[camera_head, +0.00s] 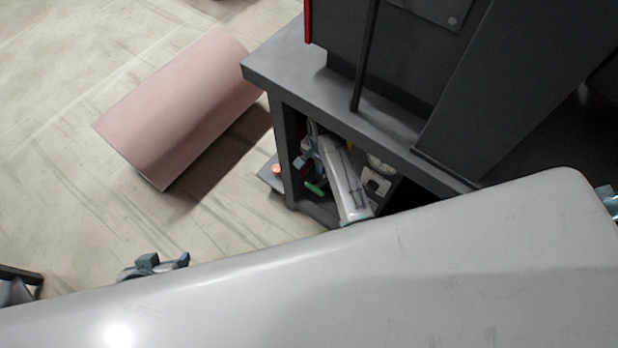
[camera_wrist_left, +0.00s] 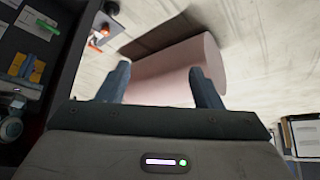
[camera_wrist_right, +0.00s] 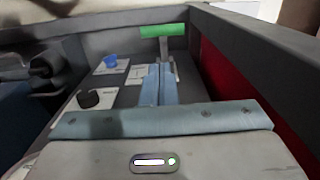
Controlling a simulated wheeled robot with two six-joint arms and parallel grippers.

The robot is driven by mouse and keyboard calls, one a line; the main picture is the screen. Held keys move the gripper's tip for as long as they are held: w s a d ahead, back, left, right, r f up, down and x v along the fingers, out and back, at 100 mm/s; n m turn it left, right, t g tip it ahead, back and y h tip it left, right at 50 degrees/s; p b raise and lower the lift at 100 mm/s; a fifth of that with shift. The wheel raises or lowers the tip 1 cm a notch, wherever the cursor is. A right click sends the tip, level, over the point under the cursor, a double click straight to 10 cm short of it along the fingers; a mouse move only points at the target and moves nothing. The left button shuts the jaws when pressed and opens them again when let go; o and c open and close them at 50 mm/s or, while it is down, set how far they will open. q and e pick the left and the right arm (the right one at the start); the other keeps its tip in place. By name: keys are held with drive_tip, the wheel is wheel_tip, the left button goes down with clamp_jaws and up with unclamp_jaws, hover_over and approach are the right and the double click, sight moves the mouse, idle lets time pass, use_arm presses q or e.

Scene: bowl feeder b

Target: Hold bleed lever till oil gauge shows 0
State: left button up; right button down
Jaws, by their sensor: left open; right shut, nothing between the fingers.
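A green bar on a grey stem, which looks like a lever handle (camera_wrist_right: 163,31), stands inside a dark compartment in the right wrist view. It also shows in the head view (camera_head: 316,187) and the left wrist view (camera_wrist_left: 29,23). My right gripper (camera_wrist_right: 160,70) is shut and empty, its fingertips just in front of the stem; I cannot tell whether they touch it. My left gripper (camera_wrist_left: 158,77) is open and empty, outside the compartment over the floor; it shows partly in the head view (camera_head: 155,265). No oil gauge reading is legible in any view.
A black knob (camera_wrist_right: 96,99) and a blue knob (camera_wrist_right: 110,62) sit on white plates inside the compartment. A dark grey cabinet frame (camera_head: 285,72) surrounds the opening. A pink cylinder (camera_head: 180,105) lies on the floor. A large pale surface hides the bottom of the head view.

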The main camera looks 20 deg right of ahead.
use_arm(q)
drive_tip(key=shift+s+r, duration=0.15)
drive_tip(key=shift+r, duration=0.15)
use_arm(e)
drive_tip(key=shift+w+a+r, duration=0.2)
drive_tip(key=shift+r, duration=0.05)
drive_tip(key=b, duration=0.3)
hover_over(318, 186)
wheel_tip(318, 186, down, 9)
drive_tip(key=shift+w+r, duration=0.15)
use_arm(q)
drive_tip(key=shift+w+d+f+n+t+h, duration=0.15)
drive_tip(key=shift+w+d+f+t+h, duration=0.1)
drive_tip(key=shift+w+d+f+t, duration=0.3)
drive_tip(key=shift+w+d+f+n+t+h, duration=0.15)
drive_tip(key=shift+w+d+f+t+h, duration=0.15)
drive_tip(key=shift+t, duration=0.45)
use_arm(e)
drive_tip(key=shift+f, duration=0.7)
use_arm(q)
drive_tip(key=shift+s, duration=0.15)
